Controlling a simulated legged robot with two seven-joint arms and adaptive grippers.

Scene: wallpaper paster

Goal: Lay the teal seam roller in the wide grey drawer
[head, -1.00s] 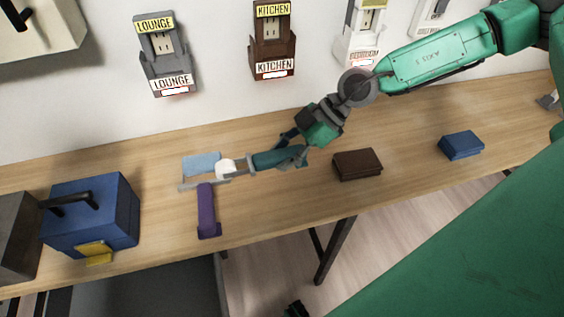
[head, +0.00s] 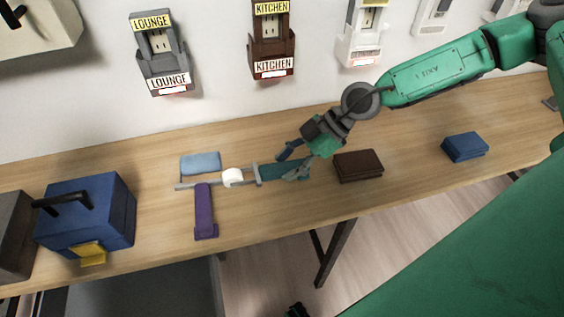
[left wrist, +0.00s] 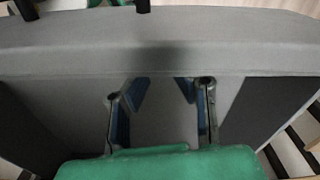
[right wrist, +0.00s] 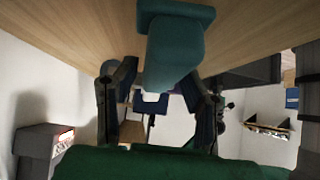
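The teal seam roller (head: 284,172) has a white roller head (head: 233,177) pointing left and is low over or on the tabletop; I cannot tell if it touches. My right gripper (head: 288,160) is around its handle, fingers apart; its handle (right wrist: 175,50) shows between the fingers in the right wrist view, with a small gap at the left finger. A grey surface (head: 145,290) under the table at left looks like the wide grey drawer. My left gripper (left wrist: 162,90) is open and empty in front of a grey panel (left wrist: 60,50), probably the drawer's.
A sky-blue piece (head: 200,163) and a purple tool (head: 204,210) lie beside the roller head. A brown block (head: 358,166) and a blue block (head: 464,147) lie to the right. A blue box (head: 90,212) stands at left. Labelled holders (head: 271,40) hang on the wall.

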